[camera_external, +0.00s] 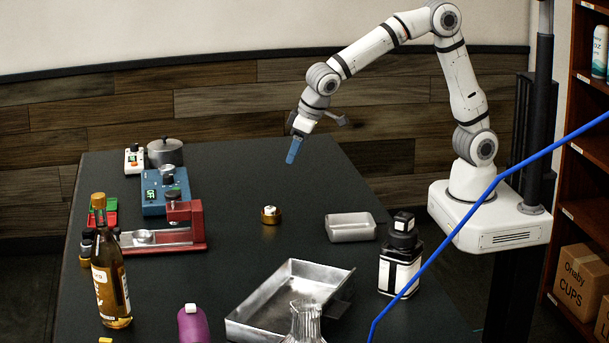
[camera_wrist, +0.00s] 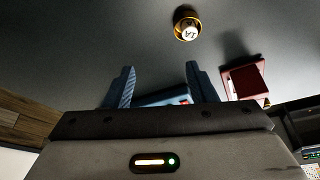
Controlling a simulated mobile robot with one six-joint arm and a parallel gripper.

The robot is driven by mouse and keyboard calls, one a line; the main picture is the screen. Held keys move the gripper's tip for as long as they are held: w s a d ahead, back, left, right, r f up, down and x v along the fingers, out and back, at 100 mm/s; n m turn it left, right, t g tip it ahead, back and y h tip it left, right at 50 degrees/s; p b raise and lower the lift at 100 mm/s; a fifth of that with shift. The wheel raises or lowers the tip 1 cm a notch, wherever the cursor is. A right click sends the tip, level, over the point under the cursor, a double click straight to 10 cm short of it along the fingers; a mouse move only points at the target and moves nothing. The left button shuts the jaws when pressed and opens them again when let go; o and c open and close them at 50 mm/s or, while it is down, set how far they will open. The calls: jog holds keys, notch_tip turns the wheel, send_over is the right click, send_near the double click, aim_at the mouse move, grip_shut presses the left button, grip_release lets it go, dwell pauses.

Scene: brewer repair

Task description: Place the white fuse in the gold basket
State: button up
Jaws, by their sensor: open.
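The gold basket (camera_external: 271,217) is a small round gold cup on the dark table, near the middle. A white round piece with dark marking, which looks like the white fuse (camera_external: 269,209), sits within its rim. In the wrist view the gold basket (camera_wrist: 178,17) shows at the top, with the white fuse (camera_wrist: 188,31) facing up inside it. My gripper (camera_external: 290,160) is above the table, behind the basket and apart from it, pointing down. In the wrist view my gripper (camera_wrist: 160,68) has its blue fingers spread and nothing between them.
The red machine (camera_external: 184,212) and blue device (camera_external: 153,208) stand left of the basket. A bottle (camera_external: 110,285) is front left. A metal pan (camera_external: 245,325), small pale tray (camera_external: 350,232) and black-and-white bottle (camera_external: 393,275) are front right. The table behind the basket is clear.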

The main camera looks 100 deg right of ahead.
jog(key=s+d+r+n+y, duration=0.1)
jog(key=s+d+n, duration=0.1)
jog(key=s, duration=1.3)
jog(key=s+d+r+n+y, duration=0.1)
jog(key=s+n, duration=0.1)
jog(key=s, duration=1.3)
jog(key=shift+d+r+n+g, duration=0.3)
jog(key=shift+d+r+n, duration=0.1)
